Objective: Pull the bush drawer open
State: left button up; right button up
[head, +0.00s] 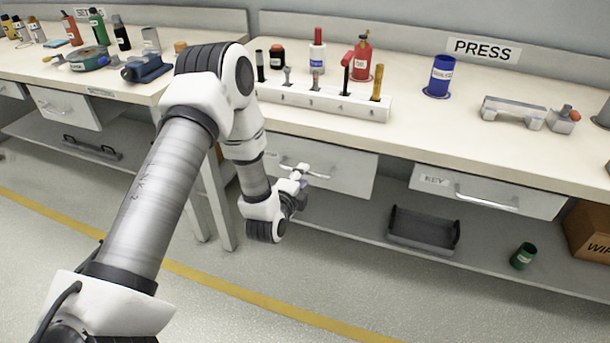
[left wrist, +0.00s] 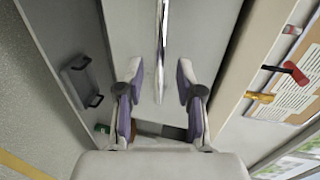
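The drawer (head: 345,175) in front of my left gripper has a pale front and a silver bar handle (head: 325,174). Its label is mostly hidden by my arm, so I cannot read it as BUSH. The drawer looks shut. My left gripper (head: 299,172) is at the handle's left part. In the left wrist view the two fingers (left wrist: 159,80) are spread apart, with the bar handle (left wrist: 162,45) running between them and free space on both sides. The drawer front (left wrist: 204,40) fills the middle of that view. My right gripper is not in view.
To the right is a drawer labelled KEY (head: 485,193). On the lower shelf are a grey tray (head: 424,231), a green can (head: 523,256) and a cardboard box (head: 588,232). A white tool rack (head: 330,101) stands on the bench above. The floor in front is clear.

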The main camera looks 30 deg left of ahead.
pick_arm(q)
jog(key=x, duration=0.3)
jog(key=shift+w+f, duration=0.1)
jog(key=shift+w, duration=0.1)
grip_shut()
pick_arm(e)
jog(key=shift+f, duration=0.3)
pick_arm(q)
jog(key=shift+s, duration=0.15)
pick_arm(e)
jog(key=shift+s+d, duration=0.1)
